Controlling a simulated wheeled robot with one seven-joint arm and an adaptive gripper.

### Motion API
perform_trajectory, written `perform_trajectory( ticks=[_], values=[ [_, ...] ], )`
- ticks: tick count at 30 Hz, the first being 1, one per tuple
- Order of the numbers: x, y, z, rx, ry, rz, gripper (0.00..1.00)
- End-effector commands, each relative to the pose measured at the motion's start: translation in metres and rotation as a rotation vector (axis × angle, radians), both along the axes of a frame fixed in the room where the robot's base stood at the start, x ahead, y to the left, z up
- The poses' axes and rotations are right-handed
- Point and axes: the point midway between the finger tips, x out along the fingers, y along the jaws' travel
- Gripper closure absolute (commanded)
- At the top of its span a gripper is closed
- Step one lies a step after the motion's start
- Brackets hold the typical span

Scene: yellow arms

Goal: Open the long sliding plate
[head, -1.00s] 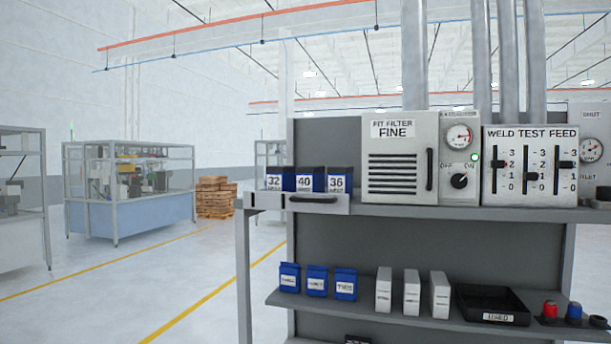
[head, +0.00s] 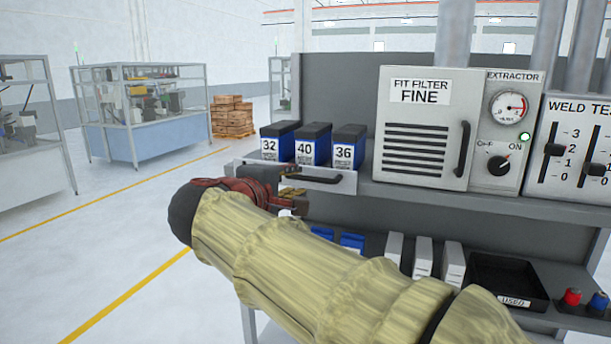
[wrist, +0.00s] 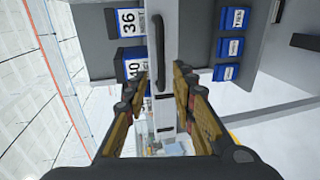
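The long sliding plate (head: 350,183) is a grey strip at the left end of the shelf's front edge, under three blue-and-white boxes. It has a dark bar handle (head: 325,179); my gripper covers part of the plate in the head view. The plate also shows in the wrist view (wrist: 170,40), with its handle (wrist: 158,50) running lengthwise. My gripper (head: 297,198) is at the plate's front near the handle. In the wrist view my gripper (wrist: 160,74) is open, its fingers on either side of the handle's line. I cannot tell whether they touch it.
The boxes labelled 32 (head: 280,142), 40 (head: 312,145) and 36 (head: 347,148) stand just above the plate. The filter unit (head: 425,130) is to their right. A lower shelf holds white boxes (head: 423,258) and a black tray (head: 510,275). Floor to the left is open.

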Motion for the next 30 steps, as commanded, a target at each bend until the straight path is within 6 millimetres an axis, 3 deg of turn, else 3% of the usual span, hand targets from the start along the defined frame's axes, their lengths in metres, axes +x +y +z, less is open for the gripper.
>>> perform_trajectory(
  ticks=[15,26,30],
  values=[
    [0.062,-0.024,-0.014,0.002,0.004,-0.002,0.74],
    [0.067,-0.025,-0.016,0.002,0.004,-0.001,0.74],
    [0.067,-0.025,-0.016,0.002,0.004,-0.001,0.81]
  ],
)
